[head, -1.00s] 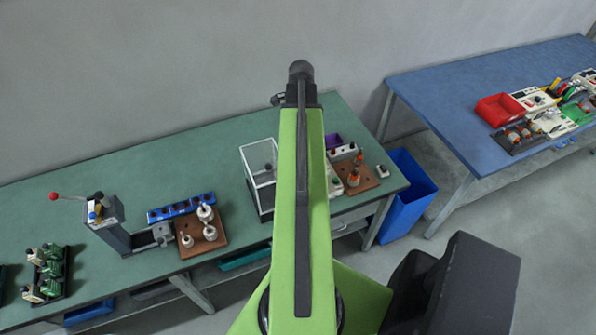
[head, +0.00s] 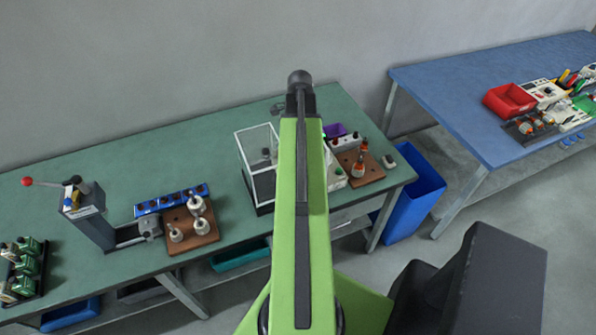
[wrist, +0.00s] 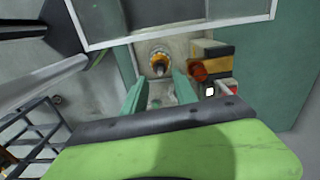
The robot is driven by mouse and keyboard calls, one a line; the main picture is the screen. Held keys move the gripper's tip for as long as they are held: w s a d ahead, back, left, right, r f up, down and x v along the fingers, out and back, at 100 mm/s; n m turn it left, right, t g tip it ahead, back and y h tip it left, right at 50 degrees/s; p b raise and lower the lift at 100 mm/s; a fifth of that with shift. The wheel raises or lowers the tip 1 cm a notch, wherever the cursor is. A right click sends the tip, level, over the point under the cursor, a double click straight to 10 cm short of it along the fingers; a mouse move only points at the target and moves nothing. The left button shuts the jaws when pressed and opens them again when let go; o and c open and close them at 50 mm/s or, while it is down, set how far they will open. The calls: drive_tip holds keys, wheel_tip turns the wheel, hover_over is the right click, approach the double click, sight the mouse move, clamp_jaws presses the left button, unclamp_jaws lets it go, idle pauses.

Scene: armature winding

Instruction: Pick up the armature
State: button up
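In the wrist view my gripper (wrist: 158,88) is open, its two green fingers apart with nothing between the tips. Just past the tips is a round piece with a pale ring and orange-brass middle (wrist: 158,62), perhaps an armature seen end-on. I cannot tell its distance from the fingers. In the head view, armature-like parts with orange windings (head: 359,163) stand on a brown board at the bench's right end. Several pale ones (head: 198,206) stand on another brown board. My arm hides the gripper there.
The green bench (head: 110,160) runs along the wall. A clear-sided case (head: 258,160) stands left of my arm, and a lever press (head: 88,215) further left. A blue bin (head: 415,195) is at the bench's right end. The blue table (head: 450,95) stands at right.

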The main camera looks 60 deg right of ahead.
wheel_tip(320, 180, down, 5)
drive_tip(key=b, duration=0.5)
drive_tip(key=shift+w+a+f, duration=0.1)
drive_tip(key=shift+w+f, duration=0.05)
drive_tip(key=shift+r, duration=0.2)
drive_tip(key=shift+c, duration=0.3)
clamp_jaws()
idle(0.4)
